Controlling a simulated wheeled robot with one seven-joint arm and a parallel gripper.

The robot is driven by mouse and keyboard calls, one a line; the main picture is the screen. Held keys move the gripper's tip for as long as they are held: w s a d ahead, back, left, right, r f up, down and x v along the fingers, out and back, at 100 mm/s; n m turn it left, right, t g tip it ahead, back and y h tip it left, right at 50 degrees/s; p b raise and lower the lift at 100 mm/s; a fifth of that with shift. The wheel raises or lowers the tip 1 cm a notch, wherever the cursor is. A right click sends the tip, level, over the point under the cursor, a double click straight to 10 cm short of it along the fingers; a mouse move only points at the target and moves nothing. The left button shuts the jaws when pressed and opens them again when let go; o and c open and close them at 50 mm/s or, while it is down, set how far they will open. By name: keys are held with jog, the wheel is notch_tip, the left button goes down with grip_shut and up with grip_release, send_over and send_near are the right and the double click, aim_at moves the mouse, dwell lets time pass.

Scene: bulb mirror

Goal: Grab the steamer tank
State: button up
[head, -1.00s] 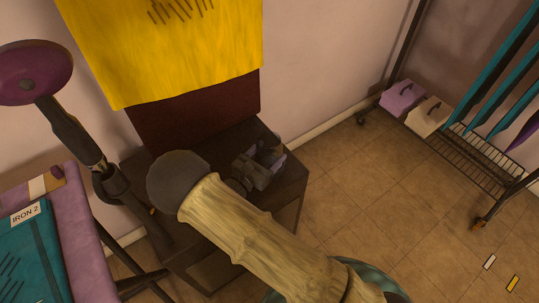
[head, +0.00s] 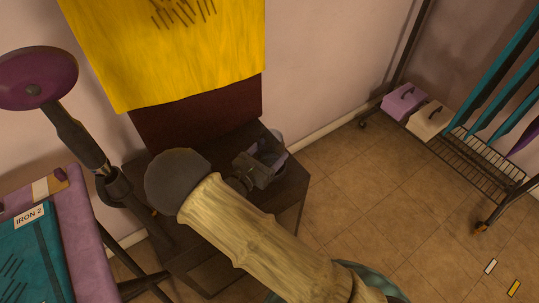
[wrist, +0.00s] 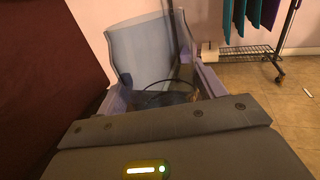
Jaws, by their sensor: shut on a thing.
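The steamer tank (wrist: 145,50) is a translucent blue-grey container in the wrist view, in front of my gripper. Its near lower part is between the purple-grey fingers. In the head view a small part of the tank (head: 277,137) shows just past my gripper (head: 268,157), over the dark stand. My gripper (wrist: 160,98) is shut on the tank. A dark curved line shows inside or behind the tank. My arm hides part of the stand, and I cannot tell whether the tank touches it.
The dark stand (head: 290,190) is against the wall under a yellow cloth (head: 170,50). An ironing board (head: 85,215) and a purple round-headed post (head: 38,78) are on the left. A wire rack (head: 470,165) with two boxes is at right. The tiled floor between is mostly clear.

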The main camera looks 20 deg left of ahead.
jog(key=shift+r+p, duration=0.7)
jog(key=shift+r, duration=2.95)
